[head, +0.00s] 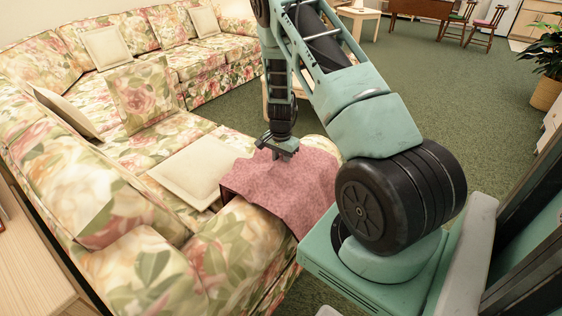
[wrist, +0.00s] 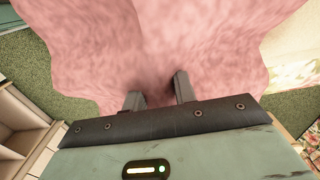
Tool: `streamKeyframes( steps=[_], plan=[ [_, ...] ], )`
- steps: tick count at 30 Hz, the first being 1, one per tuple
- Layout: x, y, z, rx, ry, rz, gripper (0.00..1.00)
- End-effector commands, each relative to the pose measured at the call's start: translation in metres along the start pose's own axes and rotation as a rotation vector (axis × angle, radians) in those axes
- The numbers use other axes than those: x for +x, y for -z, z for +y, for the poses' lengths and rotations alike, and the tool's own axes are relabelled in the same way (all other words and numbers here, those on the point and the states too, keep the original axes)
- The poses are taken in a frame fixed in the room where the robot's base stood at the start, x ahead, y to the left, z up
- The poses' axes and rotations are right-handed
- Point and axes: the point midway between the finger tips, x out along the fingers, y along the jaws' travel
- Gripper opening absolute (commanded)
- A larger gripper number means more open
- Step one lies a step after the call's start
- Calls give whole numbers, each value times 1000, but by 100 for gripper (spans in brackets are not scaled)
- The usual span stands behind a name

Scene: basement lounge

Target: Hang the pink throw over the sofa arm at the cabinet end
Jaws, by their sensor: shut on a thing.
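The pink throw (head: 300,190) lies spread across the front part of the near floral sofa arm (head: 225,250) in the head view. One edge reaches the seat beside a cream cushion, and the near side hangs down the arm's outer face. My gripper (head: 284,153) points down at the throw's upper part and is shut on its cloth. In the wrist view the throw (wrist: 200,45) fills the upper middle, and cloth shows between the two dark fingers of my gripper (wrist: 158,94). The throw's far hanging edge is hidden in the head view.
A light wood cabinet (head: 35,245) stands at the sofa's near left end. Cream cushions (head: 195,170) and a floral cushion (head: 142,93) lie on the sofa. A low table stands behind my arm. Green carpet (head: 470,110) is open to the right.

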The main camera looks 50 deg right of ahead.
Motion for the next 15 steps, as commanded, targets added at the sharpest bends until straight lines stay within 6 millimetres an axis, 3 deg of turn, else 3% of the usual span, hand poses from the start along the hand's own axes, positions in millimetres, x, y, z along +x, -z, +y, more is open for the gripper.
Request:
streamKeyframes(
  steps=[4,5,7,15],
  plan=[
    [-1,0,0,0,1,0,0],
    [-1,0,0,0,1,0,35],
    [-1,0,0,0,0,0,52],
    [-1,0,0,0,0,0,52]
  ],
)
